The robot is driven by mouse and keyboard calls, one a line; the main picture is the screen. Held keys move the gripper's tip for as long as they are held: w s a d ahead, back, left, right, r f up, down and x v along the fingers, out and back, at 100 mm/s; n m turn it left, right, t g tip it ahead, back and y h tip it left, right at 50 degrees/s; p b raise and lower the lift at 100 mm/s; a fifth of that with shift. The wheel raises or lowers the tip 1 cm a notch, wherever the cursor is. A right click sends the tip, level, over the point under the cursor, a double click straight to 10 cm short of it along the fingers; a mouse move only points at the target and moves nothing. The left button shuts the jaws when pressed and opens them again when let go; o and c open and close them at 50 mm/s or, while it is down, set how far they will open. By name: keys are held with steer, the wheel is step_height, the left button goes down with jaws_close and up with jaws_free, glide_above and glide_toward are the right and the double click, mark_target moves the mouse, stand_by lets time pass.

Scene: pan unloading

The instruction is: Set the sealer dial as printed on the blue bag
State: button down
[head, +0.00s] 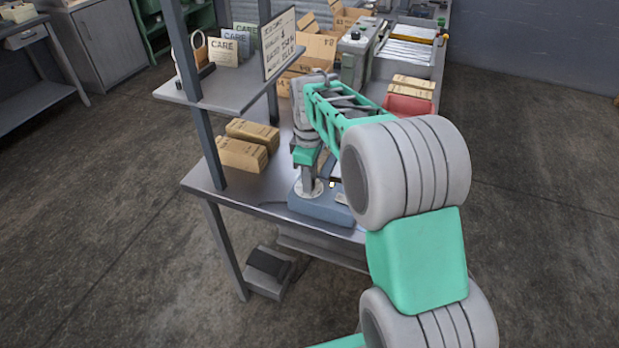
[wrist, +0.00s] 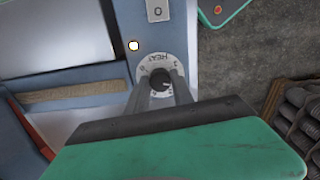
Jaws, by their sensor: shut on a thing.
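The sealer (head: 325,209) is a blue-grey machine on the front of the bench, partly hidden by my arm. Its dial (wrist: 146,69) shows in the wrist view as a pale round plate printed HEAT, with figures around a dark knob (wrist: 160,78). My gripper (wrist: 160,94) is shut on the knob, one finger on each side. The figures are small and I cannot read the setting for sure. In the head view my gripper (head: 308,182) points down at the sealer. I cannot make out a blue bag in either view.
A small lit lamp (wrist: 133,45) and a switch plate marked 0 (wrist: 158,10) sit near the dial. Cartons (head: 243,154) stand on the bench at left. A shelf (head: 230,92) above holds CARE cards (head: 224,52) and a notice (head: 279,45).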

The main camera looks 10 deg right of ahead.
stand_by(0.5)
steer(key=c, duration=1.1)
jaws_free()
step_height(320, 180, up, 8)
steer(key=shift+f+b, duration=0.1)
steer(key=shift+b, duration=0.4)
